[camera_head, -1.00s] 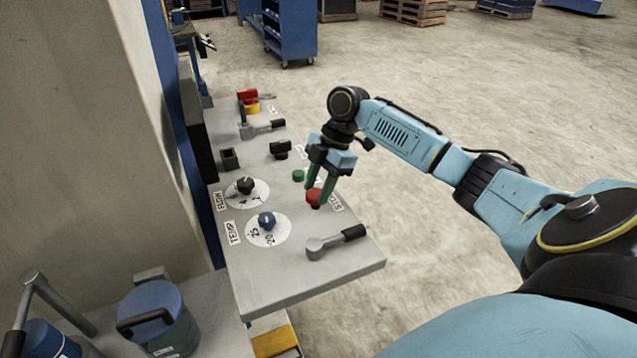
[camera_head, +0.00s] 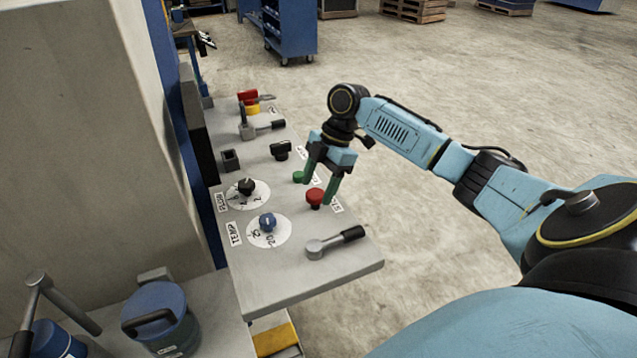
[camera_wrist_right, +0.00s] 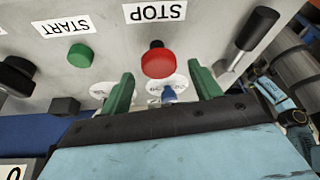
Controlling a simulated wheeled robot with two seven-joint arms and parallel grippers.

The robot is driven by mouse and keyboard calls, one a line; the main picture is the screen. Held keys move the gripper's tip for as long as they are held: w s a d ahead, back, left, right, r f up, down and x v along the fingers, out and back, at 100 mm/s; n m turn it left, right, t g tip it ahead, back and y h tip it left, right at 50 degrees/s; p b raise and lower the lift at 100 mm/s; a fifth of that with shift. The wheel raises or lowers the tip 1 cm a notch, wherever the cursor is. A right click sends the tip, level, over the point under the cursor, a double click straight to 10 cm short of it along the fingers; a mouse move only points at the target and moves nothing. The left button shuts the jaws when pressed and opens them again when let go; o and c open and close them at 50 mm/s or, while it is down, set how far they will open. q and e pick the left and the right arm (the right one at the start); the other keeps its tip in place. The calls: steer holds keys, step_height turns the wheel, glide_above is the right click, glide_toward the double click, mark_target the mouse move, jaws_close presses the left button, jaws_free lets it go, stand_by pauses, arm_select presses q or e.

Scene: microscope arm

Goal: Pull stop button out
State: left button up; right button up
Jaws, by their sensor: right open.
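The red stop button (camera_head: 315,197) is a mushroom head on a dark stem near the right edge of the grey control panel (camera_head: 300,283). In the right wrist view the red button (camera_wrist_right: 159,63) lies ahead of and between the green fingers, below the STOP label (camera_wrist_right: 155,12). My right gripper (camera_head: 317,190) is open and empty, its fingers apart just above and behind the button. In the right wrist view the open gripper (camera_wrist_right: 163,85) has a finger on each side, neither touching the red head. My left gripper is not in view.
A green start button (camera_head: 298,177) sits close behind the stop button. A blue temperature knob (camera_head: 267,222) and a black flow knob (camera_head: 245,187) stand to the left. A lever (camera_head: 335,242) lies in front. Open floor lies right of the panel.

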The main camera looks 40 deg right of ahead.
steer(key=v, duration=1.3)
steer(key=shift+p, duration=0.45)
